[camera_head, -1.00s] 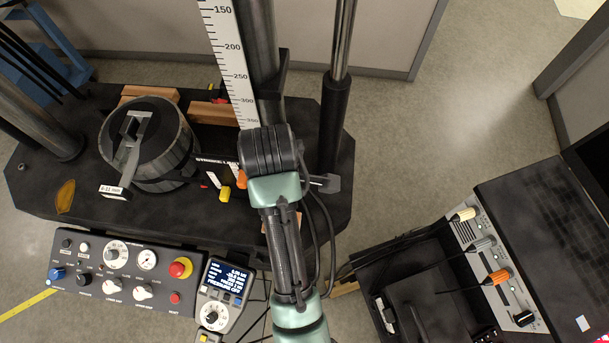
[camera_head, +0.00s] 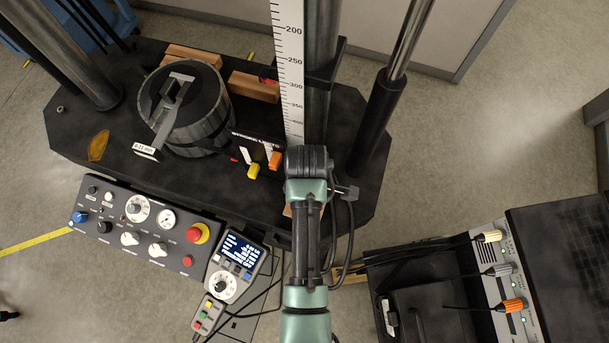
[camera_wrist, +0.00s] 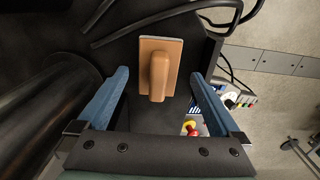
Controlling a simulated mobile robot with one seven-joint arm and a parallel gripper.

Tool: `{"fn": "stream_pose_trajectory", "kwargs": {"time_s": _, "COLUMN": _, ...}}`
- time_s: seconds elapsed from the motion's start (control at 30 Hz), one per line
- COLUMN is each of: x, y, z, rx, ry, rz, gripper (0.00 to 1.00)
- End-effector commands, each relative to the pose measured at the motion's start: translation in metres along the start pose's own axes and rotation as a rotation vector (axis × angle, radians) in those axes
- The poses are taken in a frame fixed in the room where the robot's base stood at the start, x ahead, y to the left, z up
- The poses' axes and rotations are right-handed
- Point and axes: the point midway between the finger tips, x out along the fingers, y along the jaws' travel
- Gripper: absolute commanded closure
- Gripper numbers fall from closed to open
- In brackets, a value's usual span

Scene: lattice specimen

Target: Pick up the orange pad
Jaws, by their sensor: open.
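The orange pad (camera_wrist: 172,54) is a tan-orange rectangular plate with a rounded upright handle (camera_wrist: 158,78). It lies on the dark machine base in the wrist view. My gripper (camera_wrist: 160,76) is open, with one blue finger to the left of the pad and one to the right. Both fingers stand apart from it, and nothing is held. In the head view my arm covers the gripper and most of the pad; only a small tan sliver (camera_head: 287,211) shows beside the arm.
A dark column (camera_head: 322,60) and a thinner rod (camera_head: 380,115) rise close to my arm. Black cables (camera_wrist: 135,27) run just beyond the pad. A control panel (camera_head: 140,225) and handheld display unit (camera_head: 235,262) lie at the left front. A banded cylinder (camera_head: 205,125) stands on the base.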

Motion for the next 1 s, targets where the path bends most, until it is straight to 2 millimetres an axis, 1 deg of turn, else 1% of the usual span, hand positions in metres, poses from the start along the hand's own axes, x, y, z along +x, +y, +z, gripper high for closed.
{"fn": "stream_pose_trajectory", "kwargs": {"time_s": 0.1, "x": 0.014, "y": -0.001, "z": 0.001, "rx": 0.000, "ry": -0.001, "rz": -0.003, "gripper": 0.00}}
{"fn": "stream_pose_trajectory", "kwargs": {"time_s": 0.2, "x": 0.023, "y": -0.001, "z": 0.001, "rx": 0.000, "ry": 0.000, "rz": 0.000, "gripper": 0.00}}
{"fn": "stream_pose_trajectory", "kwargs": {"time_s": 0.3, "x": 0.027, "y": -0.001, "z": 0.001, "rx": 0.000, "ry": 0.000, "rz": 0.000, "gripper": 0.00}}
{"fn": "stream_pose_trajectory", "kwargs": {"time_s": 0.5, "x": 0.028, "y": 0.000, "z": 0.001, "rx": 0.000, "ry": 0.000, "rz": 0.001, "gripper": 0.00}}
{"fn": "stream_pose_trajectory", "kwargs": {"time_s": 0.57, "x": 0.028, "y": 0.000, "z": 0.001, "rx": 0.000, "ry": 0.000, "rz": 0.001, "gripper": 0.09}}
{"fn": "stream_pose_trajectory", "kwargs": {"time_s": 0.6, "x": 0.027, "y": 0.000, "z": 0.001, "rx": 0.000, "ry": 0.000, "rz": 0.001, "gripper": 0.16}}
{"fn": "stream_pose_trajectory", "kwargs": {"time_s": 0.67, "x": 0.027, "y": 0.000, "z": 0.001, "rx": 0.000, "ry": 0.000, "rz": 0.001, "gripper": 0.27}}
{"fn": "stream_pose_trajectory", "kwargs": {"time_s": 0.7, "x": 0.027, "y": 0.000, "z": 0.001, "rx": 0.000, "ry": 0.000, "rz": 0.001, "gripper": 0.34}}
{"fn": "stream_pose_trajectory", "kwargs": {"time_s": 0.77, "x": 0.027, "y": 0.000, "z": 0.001, "rx": 0.000, "ry": 0.000, "rz": 0.001, "gripper": 0.45}}
{"fn": "stream_pose_trajectory", "kwargs": {"time_s": 0.8, "x": 0.027, "y": 0.000, "z": 0.001, "rx": 0.000, "ry": 0.001, "rz": 0.001, "gripper": 0.52}}
{"fn": "stream_pose_trajectory", "kwargs": {"time_s": 0.93, "x": 0.027, "y": 0.000, "z": 0.001, "rx": 0.000, "ry": 0.001, "rz": 0.001, "gripper": 0.76}}
{"fn": "stream_pose_trajectory", "kwargs": {"time_s": 0.97, "x": 0.027, "y": 0.000, "z": 0.001, "rx": 0.000, "ry": 0.000, "rz": 0.001, "gripper": 0.80}}
{"fn": "stream_pose_trajectory", "kwargs": {"time_s": 1.0, "x": 0.027, "y": 0.000, "z": 0.000, "rx": 0.000, "ry": 0.001, "rz": 0.001, "gripper": 0.80}}
